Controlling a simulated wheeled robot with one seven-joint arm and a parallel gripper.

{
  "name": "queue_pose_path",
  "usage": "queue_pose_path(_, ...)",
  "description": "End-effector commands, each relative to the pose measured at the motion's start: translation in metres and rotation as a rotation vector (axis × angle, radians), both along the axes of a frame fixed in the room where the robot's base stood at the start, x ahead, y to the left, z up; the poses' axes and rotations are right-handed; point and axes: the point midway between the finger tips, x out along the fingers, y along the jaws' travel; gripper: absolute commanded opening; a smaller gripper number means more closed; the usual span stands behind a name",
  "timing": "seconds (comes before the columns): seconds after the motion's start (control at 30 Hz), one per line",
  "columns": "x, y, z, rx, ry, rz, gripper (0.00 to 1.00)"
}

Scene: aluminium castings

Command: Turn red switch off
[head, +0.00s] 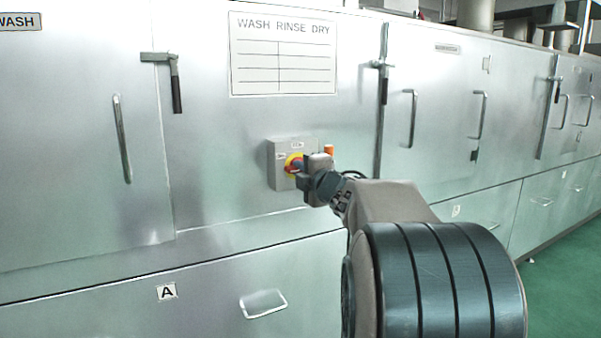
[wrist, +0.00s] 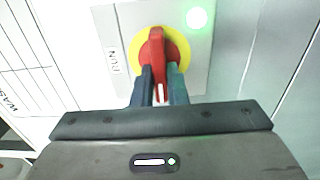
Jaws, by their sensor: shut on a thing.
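The red switch (wrist: 157,45) is a rotary knob on a yellow disc, mounted on a grey switch box (head: 278,166) on the metal cabinet front. In the wrist view the knob's handle lies along the picture's vertical, between my fingers. My gripper (wrist: 160,85) is shut on the red knob, one finger on each side. In the head view my gripper (head: 298,178) reaches the box from the right and hides part of the knob. A label on the box shows left of the disc in the wrist view, and a bright light (wrist: 196,18) glows at its upper right.
A white "WASH RINSE DRY" chart (head: 283,75) is fixed above the box. A black-handled latch (head: 176,85) is at the upper left, another (head: 383,80) at the upper right. Door handles (head: 122,138) stand out from the panels. Green floor (head: 560,245) is clear at the right.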

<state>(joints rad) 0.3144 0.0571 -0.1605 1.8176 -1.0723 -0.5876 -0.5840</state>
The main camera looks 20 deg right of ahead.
Motion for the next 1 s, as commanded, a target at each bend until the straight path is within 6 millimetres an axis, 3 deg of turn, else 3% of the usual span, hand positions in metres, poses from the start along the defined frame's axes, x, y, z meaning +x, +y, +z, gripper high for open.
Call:
queue_pose_path(0.13, 0.000, 0.000, -0.001, -0.002, 0.002, 0.000, 0.00)
queue_pose_path(0.17, 0.000, 0.000, -0.001, -0.002, 0.002, 0.000, 0.16)
queue_pose_path(0.23, 0.000, 0.000, -0.001, -0.001, 0.002, 0.000, 0.35)
queue_pose_path(0.67, -0.010, -0.001, 0.001, 0.000, 0.000, 0.000, 0.35)
queue_pose_path(1.0, -0.078, -0.003, 0.003, 0.000, -0.001, -0.002, 0.35)
